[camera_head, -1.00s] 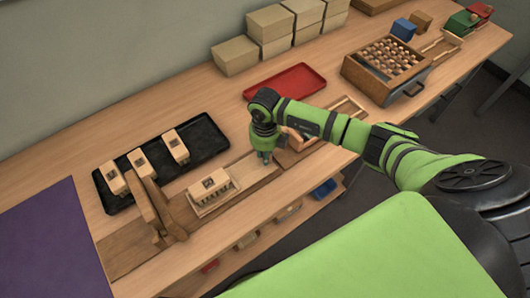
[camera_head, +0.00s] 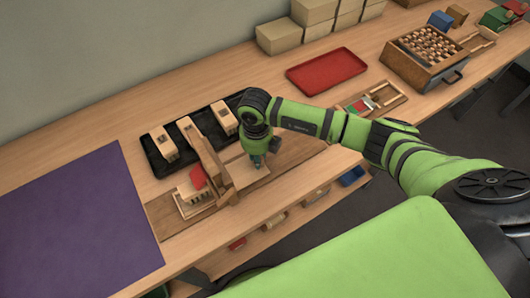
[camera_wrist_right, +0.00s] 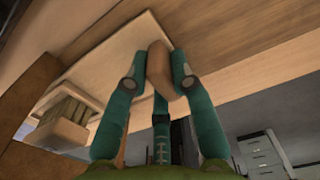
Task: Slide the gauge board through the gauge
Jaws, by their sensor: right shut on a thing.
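The gauge (camera_head: 209,157) is a brown wooden frame with upright posts. The pale gauge board (camera_head: 242,174) lies flat, running into the gauge from its right side. A pale block with bristles (camera_head: 190,197) is on the gauge's left side; a red patch (camera_head: 198,178) shows by it. My right gripper (camera_head: 257,163) is right of the gauge, at the board's right part. In the right wrist view it (camera_wrist_right: 157,70) is shut on a brown wooden handle (camera_wrist_right: 159,66) at the pale board (camera_wrist_right: 110,48). The block (camera_wrist_right: 62,130) and brown gauge (camera_wrist_right: 25,90) also show there. My left gripper is not in view.
A black tray (camera_head: 158,173) with several pale blocks stands behind the gauge. A purple mat (camera_head: 75,225) lies left. A red tray (camera_head: 328,71) and a wooden peg box (camera_head: 425,55) are farther right. The table edge is close in front.

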